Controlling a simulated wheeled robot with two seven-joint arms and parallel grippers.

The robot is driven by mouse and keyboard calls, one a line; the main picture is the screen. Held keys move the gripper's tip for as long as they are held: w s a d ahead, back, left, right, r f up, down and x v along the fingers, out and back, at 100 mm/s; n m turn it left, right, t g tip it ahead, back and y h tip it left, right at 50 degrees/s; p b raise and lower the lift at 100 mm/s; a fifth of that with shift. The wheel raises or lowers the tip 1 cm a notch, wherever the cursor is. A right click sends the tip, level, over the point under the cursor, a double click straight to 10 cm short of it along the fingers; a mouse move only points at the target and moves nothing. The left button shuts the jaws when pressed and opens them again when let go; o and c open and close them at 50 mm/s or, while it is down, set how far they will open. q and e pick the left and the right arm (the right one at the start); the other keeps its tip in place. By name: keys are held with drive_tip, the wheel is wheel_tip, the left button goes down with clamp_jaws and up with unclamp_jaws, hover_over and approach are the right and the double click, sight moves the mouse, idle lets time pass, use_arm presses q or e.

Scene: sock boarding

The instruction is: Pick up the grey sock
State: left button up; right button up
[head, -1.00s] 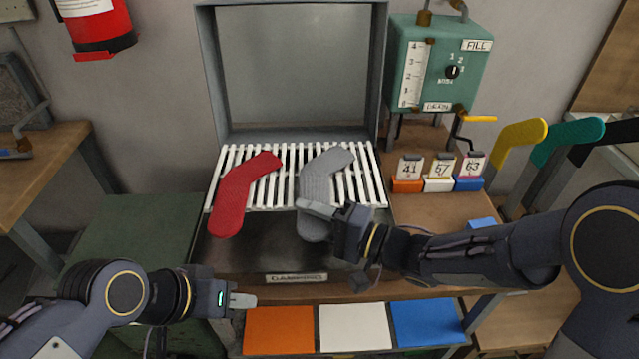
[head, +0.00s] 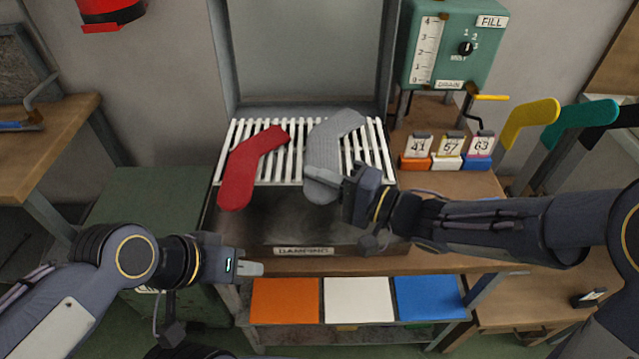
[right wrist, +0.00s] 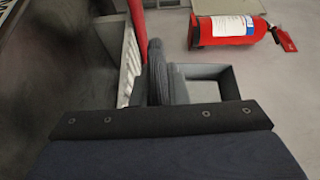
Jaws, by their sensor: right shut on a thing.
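The grey sock (head: 331,146) lies on the white slatted rack (head: 301,158), its near end reaching past the rack's front edge. My right gripper (head: 330,180) is shut on that near end. In the right wrist view, the grey sock (right wrist: 157,72) stands edge-on by the dark gripper body, and the fingertips are not clear. My left gripper (head: 250,268) is at the lower left, away from the socks, with a pale fingertip showing. Its opening cannot be told.
A red sock (head: 245,168) lies on the rack to the left of the grey one. A green tank (head: 453,45) and tagged colour blocks (head: 447,162) stand to the right. Orange, white and blue mats (head: 358,300) lie on the lower shelf. Yellow and teal sock boards (head: 562,130) stand at far right.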

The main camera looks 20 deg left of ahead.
sight(316, 200)
drive_tip(key=s+d+r+p, duration=0.2)
drive_tip(key=s+r+p, duration=0.1)
drive_tip(key=s+r, duration=0.6)
drive_tip(key=s, duration=0.4)
drive_tip(key=shift+s+d+r, duration=0.25)
drive_tip(key=shift+s+d, duration=0.05)
drive_tip(key=shift+w+f, duration=0.1)
drive_tip(key=w+f, duration=0.1)
drive_tip(key=w, duration=0.2)
drive_tip(key=w+a+f+b, duration=0.1)
drive_tip(key=w, duration=0.1)
drive_tip(key=w+f, duration=0.2)
drive_tip(key=w, duration=0.1)
drive_tip(key=shift+w+a+f+b, duration=0.1)
drive_tip(key=shift+w+a+b, duration=0.2)
drive_tip(key=shift+a+b, duration=0.1)
drive_tip(key=w+f, duration=0.1)
drive_tip(key=w+f+b, duration=0.1)
drive_tip(key=f, duration=0.1)
drive_tip(key=w+f, duration=0.1)
drive_tip(key=shift+w+a+f, duration=0.15)
drive_tip(key=shift+w+a, duration=0.15)
drive_tip(key=shift+w, duration=0.1)
drive_tip(key=shift+w+f, duration=0.2)
drive_tip(key=f, duration=0.1)
drive_tip(key=f+b, duration=0.1)
drive_tip(key=f, duration=0.1)
drive_tip(key=shift+w+a+f, duration=0.1)
drive_tip(key=shift+w+f, duration=0.15)
drive_tip(key=shift+w, duration=0.15)
